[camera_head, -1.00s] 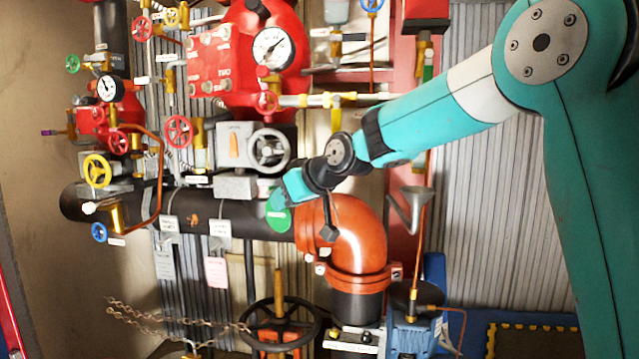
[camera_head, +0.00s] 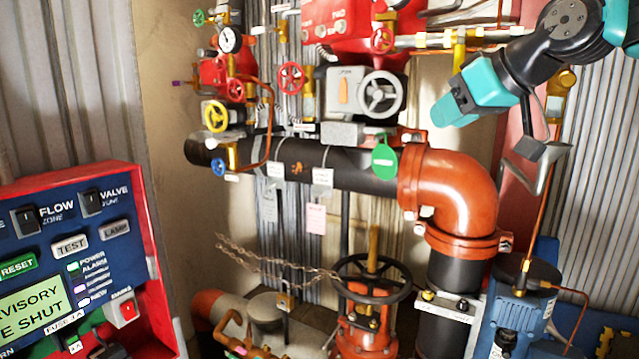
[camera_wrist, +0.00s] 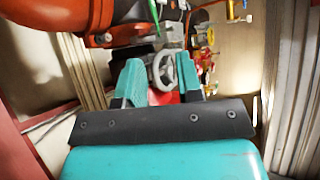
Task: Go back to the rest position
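My gripper (camera_head: 446,114) is at the upper right of the head view, in front of the pipework, its teal end pointing down and left. In the wrist view its two teal fingers (camera_wrist: 159,76) stand apart with nothing held between them. The grey handwheel (camera_wrist: 163,72) shows behind the gap, beyond the fingers. In the head view a round green tag (camera_head: 384,156) hangs at the black pipe, to the left of and below the gripper, with a visible gap between them. No resting place for the arm is marked in view.
An orange pipe elbow (camera_head: 458,190) lies below my gripper. A grey handwheel valve (camera_head: 380,95) is left of it. A red-framed control panel (camera_head: 72,240) stands at the left. A chained black handwheel (camera_head: 345,275) and a blue pump (camera_head: 520,310) are low down.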

